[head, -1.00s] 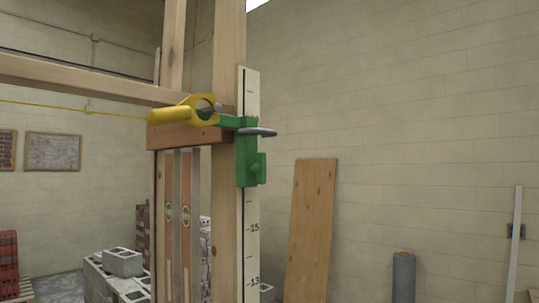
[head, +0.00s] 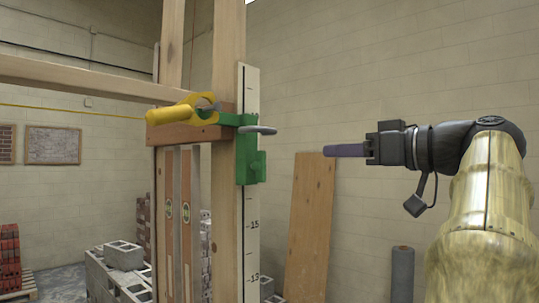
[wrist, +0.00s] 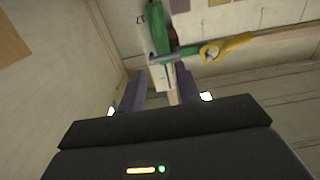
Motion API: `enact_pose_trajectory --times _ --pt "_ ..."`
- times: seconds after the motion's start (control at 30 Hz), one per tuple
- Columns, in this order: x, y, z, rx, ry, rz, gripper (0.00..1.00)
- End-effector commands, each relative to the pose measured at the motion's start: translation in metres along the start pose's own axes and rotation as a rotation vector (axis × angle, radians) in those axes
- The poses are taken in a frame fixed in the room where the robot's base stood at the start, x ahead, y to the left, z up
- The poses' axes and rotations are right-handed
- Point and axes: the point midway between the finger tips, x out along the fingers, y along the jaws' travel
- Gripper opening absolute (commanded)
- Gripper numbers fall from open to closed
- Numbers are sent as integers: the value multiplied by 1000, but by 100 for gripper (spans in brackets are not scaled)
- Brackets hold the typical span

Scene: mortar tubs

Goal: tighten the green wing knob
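The green wing knob (head: 258,167) sticks out from the right side of a green sliding bracket (head: 245,150) on a white graduated staff (head: 251,210). In the head view, my gripper (head: 328,151) is to the right of the knob, apart from it, pointing left. In the wrist view, its two dark purple fingers (wrist: 160,90) stand apart with nothing between them. The bracket also shows there (wrist: 158,22), near the top, beyond the fingertips. I cannot make out the knob clearly in that view.
A plywood board (head: 309,220) leans on the wall behind. A grey roll (head: 402,275) stands at right. The space between gripper and knob looks clear.

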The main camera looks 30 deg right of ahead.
Motion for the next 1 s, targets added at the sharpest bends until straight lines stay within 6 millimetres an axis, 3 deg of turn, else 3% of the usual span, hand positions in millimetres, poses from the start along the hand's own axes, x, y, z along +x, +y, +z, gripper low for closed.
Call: enact_pose_trajectory --times 0.23,0.37,1.0 --pt "4 0 0 3 1 -1 34" --pt "16 0 -1 4 1 -2 34" --pt "127 0 -4 7 -1 -3 34"
